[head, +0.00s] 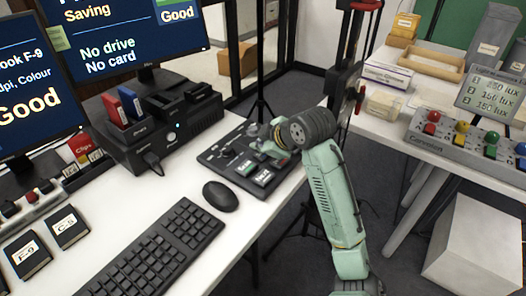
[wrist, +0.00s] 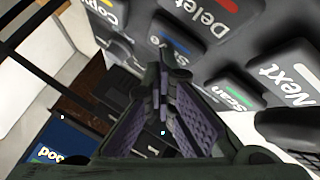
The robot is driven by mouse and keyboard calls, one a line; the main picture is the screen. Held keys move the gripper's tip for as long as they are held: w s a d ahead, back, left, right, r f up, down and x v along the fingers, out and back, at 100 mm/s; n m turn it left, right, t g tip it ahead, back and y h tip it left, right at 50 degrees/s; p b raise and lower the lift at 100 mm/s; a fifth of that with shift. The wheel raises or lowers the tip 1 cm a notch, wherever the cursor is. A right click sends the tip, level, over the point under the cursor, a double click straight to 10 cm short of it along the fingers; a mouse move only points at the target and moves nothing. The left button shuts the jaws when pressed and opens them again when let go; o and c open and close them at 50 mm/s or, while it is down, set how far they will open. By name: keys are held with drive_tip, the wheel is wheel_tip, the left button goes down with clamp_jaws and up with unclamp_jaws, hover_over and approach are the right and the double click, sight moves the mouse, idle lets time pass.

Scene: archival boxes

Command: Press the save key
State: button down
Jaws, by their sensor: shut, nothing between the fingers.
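The save key (wrist: 183,49) is a dark key with a blue stripe in the wrist view; my fingertips hide part of its label. My gripper (wrist: 160,82) is shut and empty, with its tips at the near edge of that key. I cannot tell whether they touch it. In the head view my gripper (head: 256,142) is low over the dark keypad (head: 213,157), and the save key is hidden there. The left monitor's neighbour (head: 115,35) reads "Saving", "No drive" and "No card".
The delete key (wrist: 215,18), copy key (wrist: 107,10), scan key (wrist: 235,92) and next key (wrist: 288,80) surround the save key. A mouse (head: 220,196) and keyboard (head: 155,252) lie nearer. A black dock (head: 165,120) with red and blue drives stands left of the keypad.

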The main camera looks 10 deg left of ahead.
sight(261, 154)
drive_tip(key=shift+r, duration=0.1)
drive_tip(key=shift+r+p, duration=0.7)
drive_tip(key=shift+r, duration=0.05)
wheel_tip(261, 154, up, 5)
drive_tip(key=p, duration=0.4)
idle(1.0)
